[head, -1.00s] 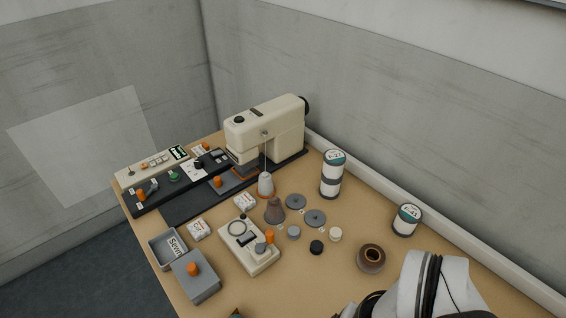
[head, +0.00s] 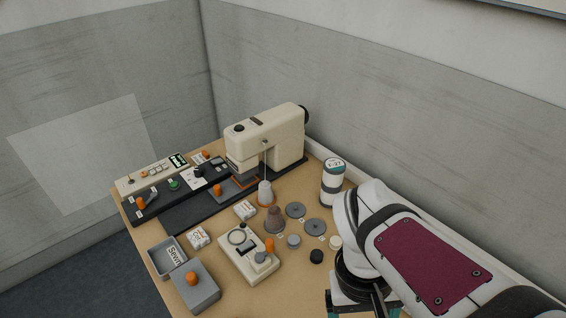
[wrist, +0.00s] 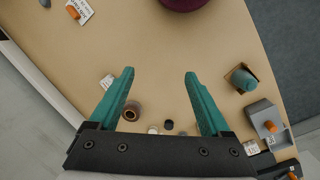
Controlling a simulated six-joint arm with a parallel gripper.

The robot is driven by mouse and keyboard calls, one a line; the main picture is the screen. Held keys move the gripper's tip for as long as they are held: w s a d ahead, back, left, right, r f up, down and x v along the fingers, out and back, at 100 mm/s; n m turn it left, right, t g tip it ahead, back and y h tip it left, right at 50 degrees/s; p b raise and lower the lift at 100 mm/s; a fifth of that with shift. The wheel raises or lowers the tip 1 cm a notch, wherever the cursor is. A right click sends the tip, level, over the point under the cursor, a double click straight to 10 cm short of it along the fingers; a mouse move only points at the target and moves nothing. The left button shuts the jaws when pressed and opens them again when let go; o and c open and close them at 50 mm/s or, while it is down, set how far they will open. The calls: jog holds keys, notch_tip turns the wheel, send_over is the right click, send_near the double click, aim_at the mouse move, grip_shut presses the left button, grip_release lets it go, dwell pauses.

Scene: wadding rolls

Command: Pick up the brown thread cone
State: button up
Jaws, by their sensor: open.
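In the head view my gripper is at the bottom edge, to the right of and nearer than the cone, mostly cut off or behind my arm.
The sewing machine (head: 268,138) is behind. A brown spool (wrist: 131,110) shows near my left finger.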

jog(key=w+f+n+h, duration=0.1)
jog(key=w+n+h, duration=0.2)
jog(key=w+n, duration=0.35)
jog(key=n+t+h, duration=0.3)
jog(key=n+t, duration=0.9)
jog(key=n, duration=1)
send_near(276, 207)
jog(key=shift+m, duration=0.25)
jog(key=x, duration=1.2)
jog(key=shift+w+f, duration=0.25)
jog(key=shift+f, duration=0.05)
grip_shut()
